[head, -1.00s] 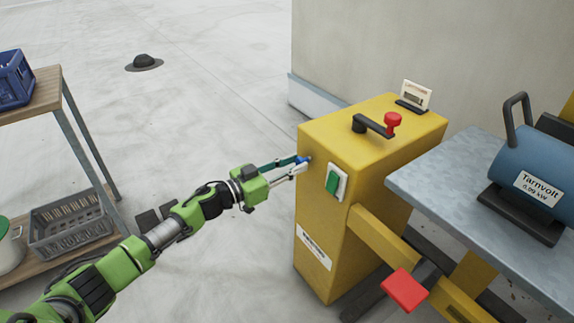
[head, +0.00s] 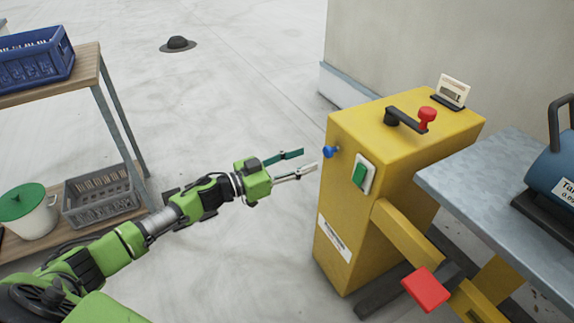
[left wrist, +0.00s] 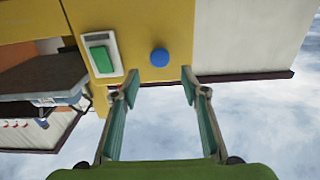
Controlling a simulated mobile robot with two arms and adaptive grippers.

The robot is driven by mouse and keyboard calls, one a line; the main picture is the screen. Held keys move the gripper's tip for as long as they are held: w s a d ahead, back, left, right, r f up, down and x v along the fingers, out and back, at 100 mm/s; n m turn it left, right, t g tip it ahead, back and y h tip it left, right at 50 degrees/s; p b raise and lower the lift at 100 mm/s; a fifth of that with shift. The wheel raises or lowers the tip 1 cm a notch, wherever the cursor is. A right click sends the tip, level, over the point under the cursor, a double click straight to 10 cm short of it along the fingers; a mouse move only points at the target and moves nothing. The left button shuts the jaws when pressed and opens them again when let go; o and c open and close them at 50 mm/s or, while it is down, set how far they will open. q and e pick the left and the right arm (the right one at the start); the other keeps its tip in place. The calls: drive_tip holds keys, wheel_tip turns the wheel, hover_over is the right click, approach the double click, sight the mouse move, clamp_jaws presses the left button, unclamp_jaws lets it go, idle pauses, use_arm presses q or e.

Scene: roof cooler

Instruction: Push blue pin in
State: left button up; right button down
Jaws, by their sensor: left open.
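The blue pin (head: 329,152) sticks out of the left side of the yellow machine housing (head: 345,200), near its top edge. In the left wrist view the round blue head of the pin (left wrist: 160,57) is ahead, beyond and between the fingertips. My left gripper (head: 309,161) is open and empty, a short gap to the left of the pin, and does not touch it. Both fingers also show in the left wrist view (left wrist: 160,85). My right gripper is not in view.
A green button (head: 360,174) is right of the pin on the housing. A crank with a red knob (head: 427,115) tops it. A red pedal (head: 426,289) and grey table (head: 480,190) are at right. A shelf with a blue crate (head: 35,60) stands left.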

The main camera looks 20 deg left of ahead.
use_arm(q)
drive_tip(key=v, duration=0.5)
idle(0.4)
